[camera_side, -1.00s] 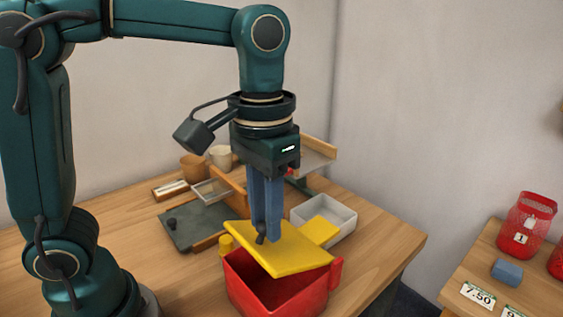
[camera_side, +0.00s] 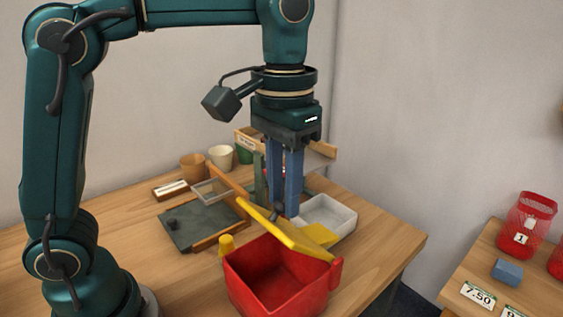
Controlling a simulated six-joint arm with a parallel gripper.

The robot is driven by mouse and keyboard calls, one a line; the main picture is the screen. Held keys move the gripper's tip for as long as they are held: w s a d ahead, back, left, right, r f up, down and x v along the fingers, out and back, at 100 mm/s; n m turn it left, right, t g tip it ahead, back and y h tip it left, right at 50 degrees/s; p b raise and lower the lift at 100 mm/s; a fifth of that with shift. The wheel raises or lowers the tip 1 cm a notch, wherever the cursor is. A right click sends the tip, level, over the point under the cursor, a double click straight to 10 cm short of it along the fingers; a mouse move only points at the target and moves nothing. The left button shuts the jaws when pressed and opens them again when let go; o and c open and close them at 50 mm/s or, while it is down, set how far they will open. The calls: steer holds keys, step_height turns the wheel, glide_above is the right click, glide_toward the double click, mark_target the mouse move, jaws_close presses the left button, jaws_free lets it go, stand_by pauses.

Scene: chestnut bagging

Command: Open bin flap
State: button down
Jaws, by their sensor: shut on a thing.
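The red bin (camera_side: 262,290) stands near the front of the table, and its inside shows in the side view. Its yellow flap (camera_side: 272,231) is tilted up along the bin's back edge, away from the opening. My gripper (camera_side: 281,212) points down behind the raised flap, its blue fingers close together. It is shut on the small dark knob (camera_side: 280,207) at the flap's upper edge. The fingertips are partly hidden by the flap.
A white tray (camera_side: 345,223) stands just right of my gripper. A dark board (camera_side: 200,226) with wooden rails lies to the left. A yellow peg (camera_side: 227,243) is at the bin's left corner. The table's right front is clear.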

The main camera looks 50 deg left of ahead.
steer(key=shift+w+r, duration=0.2)
steer(key=shift+w, duration=0.25)
steer(key=shift+w+r, duration=0.2)
steer(key=shift+w, duration=0.35)
steer(key=shift+w+r, duration=0.2)
steer(key=shift+w, duration=0.3)
steer(key=shift+w+r, duration=0.2)
steer(key=shift+w, duration=1.1)
steer(key=shift+w+f, duration=0.1)
steer(key=shift+w, duration=0.9)
